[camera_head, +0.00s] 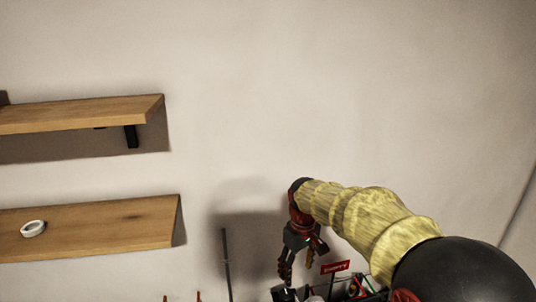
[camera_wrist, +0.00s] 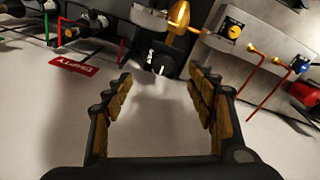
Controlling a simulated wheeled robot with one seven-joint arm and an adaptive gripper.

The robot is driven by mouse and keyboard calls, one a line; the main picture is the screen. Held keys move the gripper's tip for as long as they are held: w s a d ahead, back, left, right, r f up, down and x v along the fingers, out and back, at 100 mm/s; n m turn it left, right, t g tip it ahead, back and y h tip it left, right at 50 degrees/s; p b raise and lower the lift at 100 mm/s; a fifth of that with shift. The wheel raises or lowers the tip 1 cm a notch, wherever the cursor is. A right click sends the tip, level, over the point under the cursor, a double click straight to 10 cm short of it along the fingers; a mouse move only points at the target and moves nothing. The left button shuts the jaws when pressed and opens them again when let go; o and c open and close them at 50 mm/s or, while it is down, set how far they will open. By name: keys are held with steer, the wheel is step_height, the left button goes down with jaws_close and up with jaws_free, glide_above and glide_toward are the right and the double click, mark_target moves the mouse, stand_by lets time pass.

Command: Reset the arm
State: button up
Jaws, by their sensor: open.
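My gripper (camera_head: 296,268) is at the end of my arm, low in the head view, pointing down in front of the wall. In the wrist view my gripper (camera_wrist: 160,97) is open, with its two padded fingers wide apart. Nothing is between the fingers; a pale surface shows there. The gripper's lower tips in the head view are close to dark equipment at the bottom edge, and I cannot tell whether they touch it.
Two wooden shelves (camera_head: 80,113) (camera_head: 100,228) are on the wall at left; a white ring (camera_head: 33,228) lies on the lower one.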

steer(key=s+d+r+m+t+b, duration=0.1)
steer(key=s+d+m+b, duration=0.15)
steer(key=s, duration=0.45)
steer(key=s+d+r+m+t+b, duration=0.1)
steer(key=s+d+b, duration=0.25)
steer(key=s, duration=0.35)
steer(key=s+d+f+m+t+b, duration=0.1)
steer(key=s+f+b, duration=0.3)
steer(key=s, duration=0.4)
steer(key=s+d+f+m+t+b, duration=0.1)
steer(key=s+d+f+m+b, duration=0.1)
steer(key=s, duration=0.5)
step_height(320, 180, down, 2)
steer(key=shift+s+d+f+t+b, duration=0.25)
steer(key=shift+s+d+t+b, duration=0.2)
steer(key=shift+b, duration=0.6)
